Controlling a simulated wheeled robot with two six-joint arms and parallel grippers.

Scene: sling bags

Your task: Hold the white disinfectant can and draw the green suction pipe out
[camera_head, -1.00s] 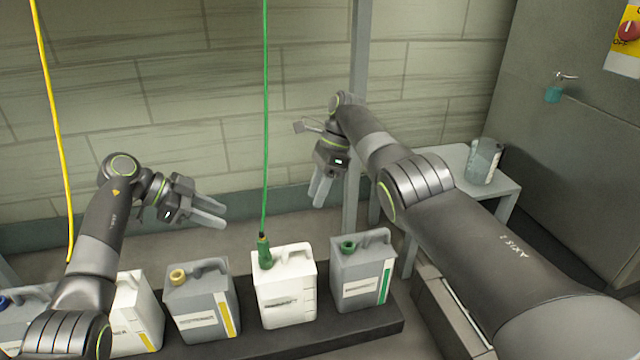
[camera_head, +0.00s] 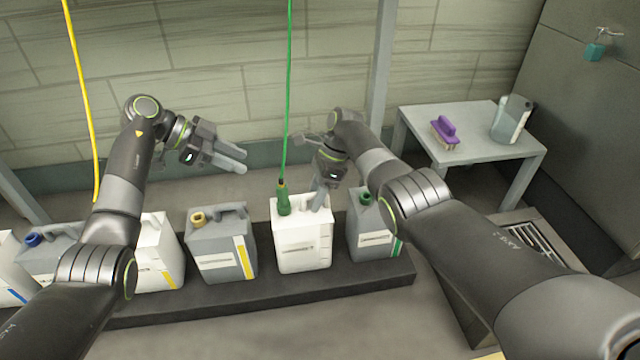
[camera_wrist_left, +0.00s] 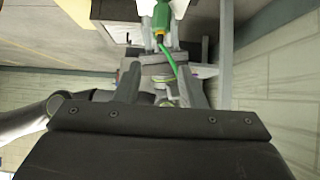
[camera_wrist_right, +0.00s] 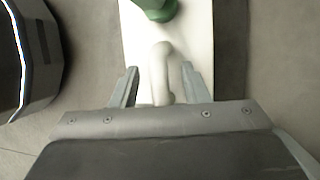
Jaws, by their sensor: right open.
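The white disinfectant can (camera_head: 303,240) stands upright in the row. The green suction pipe (camera_head: 288,100) hangs from above, and its dark green end piece (camera_head: 284,198) sits in the can's opening. My right gripper (camera_head: 319,196) is open at the can's top handle. In the right wrist view the white handle (camera_wrist_right: 160,60) lies between its open fingers (camera_wrist_right: 160,82), with the green end piece (camera_wrist_right: 158,8) beyond. My left gripper (camera_head: 240,161) is open and empty, raised left of the pipe. The left wrist view shows the green end piece (camera_wrist_left: 162,16) ahead of its fingers.
Grey cans stand on both sides: one with a yellow cap (camera_head: 222,250), one with a green cap (camera_head: 366,235). They share a dark low platform (camera_head: 290,287). A yellow pipe (camera_head: 82,90) hangs at left. A side table (camera_head: 470,148) holds a purple brush (camera_head: 445,131) and a clear jug (camera_head: 511,120).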

